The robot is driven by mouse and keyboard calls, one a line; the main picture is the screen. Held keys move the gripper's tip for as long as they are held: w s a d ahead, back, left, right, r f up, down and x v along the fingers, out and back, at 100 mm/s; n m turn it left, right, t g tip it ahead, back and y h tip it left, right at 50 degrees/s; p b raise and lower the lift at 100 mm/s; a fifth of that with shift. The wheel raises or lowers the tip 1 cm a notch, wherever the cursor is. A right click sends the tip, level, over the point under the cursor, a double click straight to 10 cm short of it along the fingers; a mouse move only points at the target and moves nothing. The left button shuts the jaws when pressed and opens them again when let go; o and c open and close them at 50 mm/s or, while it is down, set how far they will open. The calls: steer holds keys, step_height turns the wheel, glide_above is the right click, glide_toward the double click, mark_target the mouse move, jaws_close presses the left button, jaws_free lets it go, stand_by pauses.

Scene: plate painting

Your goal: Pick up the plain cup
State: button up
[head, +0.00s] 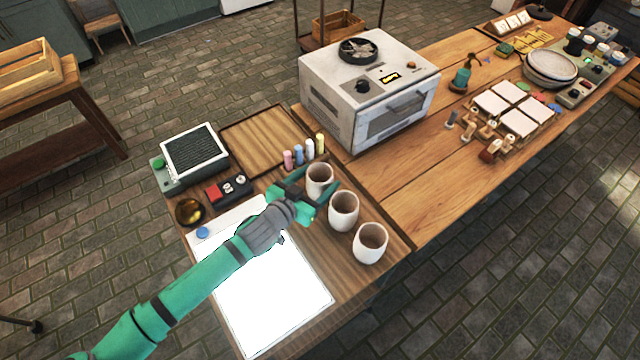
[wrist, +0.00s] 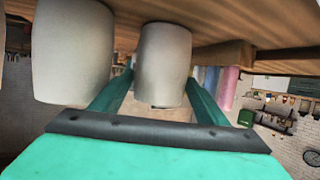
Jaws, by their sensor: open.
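Three whitish cups stand upright in a row on the wooden table: a far cup (head: 320,181), a middle cup (head: 343,213) and a near cup (head: 370,245). They look alike, and I cannot tell which one is meant as the plain cup. My gripper (head: 316,187) is open at the far cup, with a finger on either side of it. In the wrist view, the far cup (wrist: 163,60) stands between the green fingers, and the middle cup (wrist: 72,50) is outside them to the left. I cannot tell whether either finger touches the far cup.
Several pastel cylinders (head: 299,153) stand just behind the far cup. A white oven (head: 350,90) stands beyond them. A glowing white panel (head: 270,295) lies under my arm. An empty wooden tray (head: 262,143) lies at the back left.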

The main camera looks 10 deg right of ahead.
mark_target(326, 172)
steer(key=shift+x, duration=2.55)
steer(key=c, duration=1)
steer(key=shift+r, duration=0.15)
step_height(326, 172, up, 18)
